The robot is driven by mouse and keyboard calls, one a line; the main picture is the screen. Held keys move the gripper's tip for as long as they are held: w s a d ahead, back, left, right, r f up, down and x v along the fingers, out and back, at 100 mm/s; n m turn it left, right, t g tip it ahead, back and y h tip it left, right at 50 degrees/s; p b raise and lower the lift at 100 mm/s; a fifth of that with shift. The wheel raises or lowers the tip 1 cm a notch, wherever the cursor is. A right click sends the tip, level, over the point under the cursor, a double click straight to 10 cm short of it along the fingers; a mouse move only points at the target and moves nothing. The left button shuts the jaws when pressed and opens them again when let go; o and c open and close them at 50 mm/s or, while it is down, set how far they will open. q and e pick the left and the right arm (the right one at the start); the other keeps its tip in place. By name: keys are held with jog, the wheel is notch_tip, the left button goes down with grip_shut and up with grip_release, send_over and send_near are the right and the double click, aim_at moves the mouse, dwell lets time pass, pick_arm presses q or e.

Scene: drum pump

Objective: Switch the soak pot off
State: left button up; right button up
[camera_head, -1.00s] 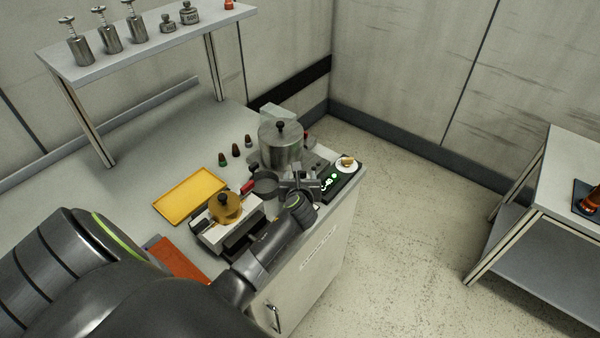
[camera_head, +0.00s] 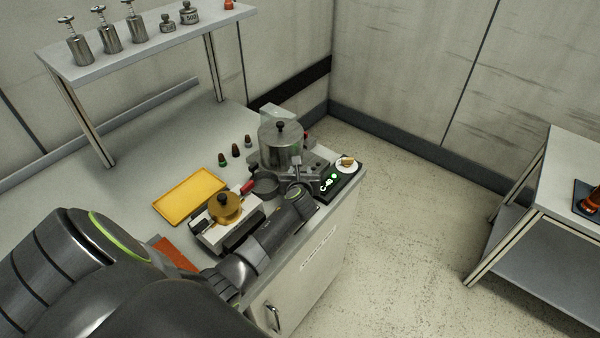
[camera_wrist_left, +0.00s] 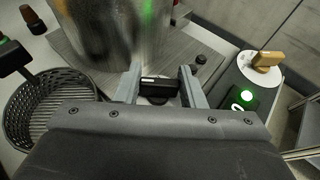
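The soak pot seems to be the steel lidded pot (camera_head: 281,148) on a grey base near the bench's right end. Its blurred wall (camera_wrist_left: 105,30) fills the top left of the left wrist view. A black knob (camera_wrist_left: 158,88) with a white mark sits low in front of the pot. My left gripper (camera_head: 296,168) is at the front of the base. In the left wrist view its two fingers (camera_wrist_left: 160,85) stand apart, one on each side of the knob. I cannot tell whether they touch it. My right gripper is in neither view.
Right of the pot is a dark unit (camera_head: 341,180) with a green-lit display and a brass piece on a white disc. A mesh basket (camera_wrist_left: 48,108) lies left of the gripper. A yellow tray (camera_head: 190,196) and small dark bottles (camera_head: 236,151) are further left.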

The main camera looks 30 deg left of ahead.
pick_arm(q)
jog(key=shift+c, duration=0.6)
jog(key=shift+n+g+y, duration=0.5)
jog(key=shift+n+y, duration=0.2)
jog(key=shift+n, duration=0.1)
jog(key=o, duration=1)
